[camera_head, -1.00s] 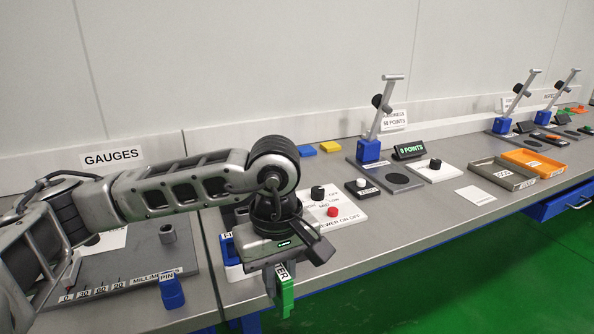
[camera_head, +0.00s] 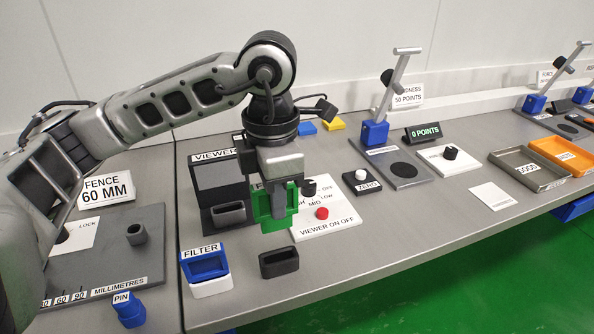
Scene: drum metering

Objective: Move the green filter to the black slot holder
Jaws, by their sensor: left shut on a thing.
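My left gripper (camera_head: 279,208) is shut on the green filter (camera_head: 264,222), a flat green plate with a frame-like edge. It holds the filter upright above the table, in front of the viewer. The black slot holder (camera_head: 279,263) is a small dark block with an opening on top, standing near the table's front edge. The filter is above and slightly behind it in the picture, apart from it. My right gripper is not in view.
The blue and white holder labelled FILTER (camera_head: 206,270) stands left of the black holder. The dark viewer (camera_head: 220,182) with a grey slot piece (camera_head: 229,214) is behind. A white switch panel (camera_head: 335,228) with a red button is to the right. The table right of the black holder is clear.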

